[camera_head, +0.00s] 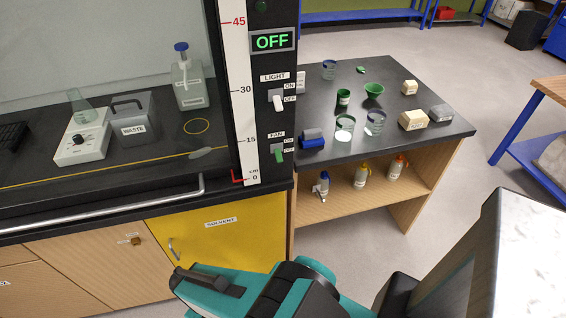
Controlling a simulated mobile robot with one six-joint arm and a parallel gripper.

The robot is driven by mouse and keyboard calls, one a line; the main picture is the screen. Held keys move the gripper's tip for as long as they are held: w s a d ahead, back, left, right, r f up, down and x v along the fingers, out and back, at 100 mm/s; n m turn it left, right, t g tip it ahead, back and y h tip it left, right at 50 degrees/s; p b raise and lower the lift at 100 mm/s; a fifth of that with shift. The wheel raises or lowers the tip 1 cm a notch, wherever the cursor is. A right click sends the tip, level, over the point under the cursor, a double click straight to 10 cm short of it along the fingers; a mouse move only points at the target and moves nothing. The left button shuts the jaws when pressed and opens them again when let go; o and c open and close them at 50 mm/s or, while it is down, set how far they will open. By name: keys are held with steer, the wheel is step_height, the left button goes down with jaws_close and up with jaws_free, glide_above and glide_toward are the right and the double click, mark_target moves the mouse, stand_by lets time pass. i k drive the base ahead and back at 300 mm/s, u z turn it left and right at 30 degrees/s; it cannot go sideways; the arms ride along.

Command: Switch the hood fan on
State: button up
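The fan switch (278,154) is a green lever on the dark right-hand post of the fume hood, under a FAN label (276,135). Small ON and OFF labels sit beside it, ON above OFF. The lever points down, toward the OFF side. A display (272,41) higher on the post reads OFF in green. Teal and black parts of my arm show at the bottom middle, below and in front of the hood. I cannot make out my gripper's fingertips there.
A LIGHT switch (278,102) with a white lever sits above the fan switch. A metal handrail (110,211) runs along the hood's front. A dark-topped side bench (390,143) with glassware and blocks stands close on the right.

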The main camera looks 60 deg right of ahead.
mark_target(278, 154)
steer(key=z, duration=1.05)
steer(key=k, duration=1.25)
steer(key=z, duration=0.3)
steer(key=i, duration=1)
steer(key=z, duration=0.05)
